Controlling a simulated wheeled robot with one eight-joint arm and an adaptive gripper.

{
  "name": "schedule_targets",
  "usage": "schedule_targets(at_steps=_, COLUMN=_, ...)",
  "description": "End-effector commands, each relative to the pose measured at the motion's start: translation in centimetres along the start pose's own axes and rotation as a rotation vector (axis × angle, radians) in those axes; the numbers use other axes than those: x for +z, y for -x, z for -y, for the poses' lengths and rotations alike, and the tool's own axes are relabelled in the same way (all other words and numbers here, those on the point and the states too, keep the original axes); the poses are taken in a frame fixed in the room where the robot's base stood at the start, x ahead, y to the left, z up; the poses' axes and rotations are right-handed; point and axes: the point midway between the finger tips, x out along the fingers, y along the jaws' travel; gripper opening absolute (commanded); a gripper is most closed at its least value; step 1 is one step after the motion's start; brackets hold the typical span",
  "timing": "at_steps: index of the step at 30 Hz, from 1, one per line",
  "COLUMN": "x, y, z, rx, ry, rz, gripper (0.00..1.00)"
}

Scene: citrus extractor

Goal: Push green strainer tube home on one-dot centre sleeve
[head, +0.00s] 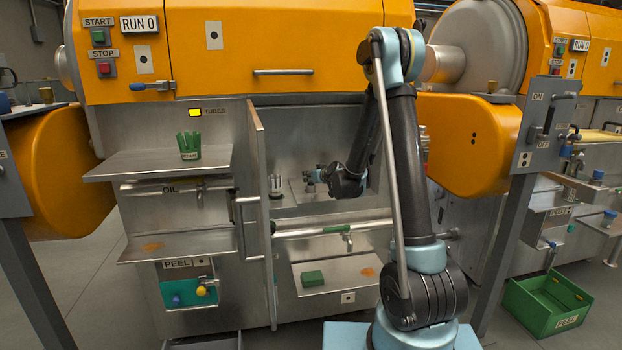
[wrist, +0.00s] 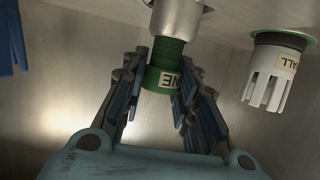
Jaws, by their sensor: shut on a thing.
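A green strainer tube (wrist: 163,77) shows in the wrist view, with a dark green mesh part, a brighter green collar and a pale label of which "NE" is readable upside down. Its mesh end meets a silver metal sleeve (wrist: 178,18) at the picture's top. Part of the mesh still shows between sleeve and collar. My gripper (wrist: 160,82) is shut on the tube at the collar, one finger on each side. In the head view my gripper (head: 313,178) is inside the open machine bay, and the tube cannot be made out there. No dot mark is visible on the sleeve.
A blue pronged part (wrist: 12,40) is at the left edge. The open door (head: 260,190) flanks the bay. A green pronged tube (head: 189,146) stands on the left shelf.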

Motion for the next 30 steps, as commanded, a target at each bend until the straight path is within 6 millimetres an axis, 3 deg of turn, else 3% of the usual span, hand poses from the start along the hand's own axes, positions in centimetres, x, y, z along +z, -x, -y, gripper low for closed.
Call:
schedule_targets(at_steps=22, x=1.4, y=-0.5, z=0.0, rx=0.000, ry=0.000, rz=0.000, gripper=0.04)
schedule_targets(at_steps=23, x=1.4, y=-0.5, z=0.0, rx=0.000, ry=0.000, rz=0.000, gripper=0.30)
schedule_targets(at_steps=25, x=1.4, y=-0.5, z=0.0, rx=0.000, ry=0.000, rz=0.000, gripper=0.46)
schedule_targets(at_steps=26, x=1.4, y=-0.5, z=0.0, rx=0.000, ry=0.000, rz=0.000, gripper=0.51)
schedule_targets(at_steps=30, x=1.4, y=-0.5, z=0.0, rx=0.000, ry=0.000, rz=0.000, gripper=0.51)
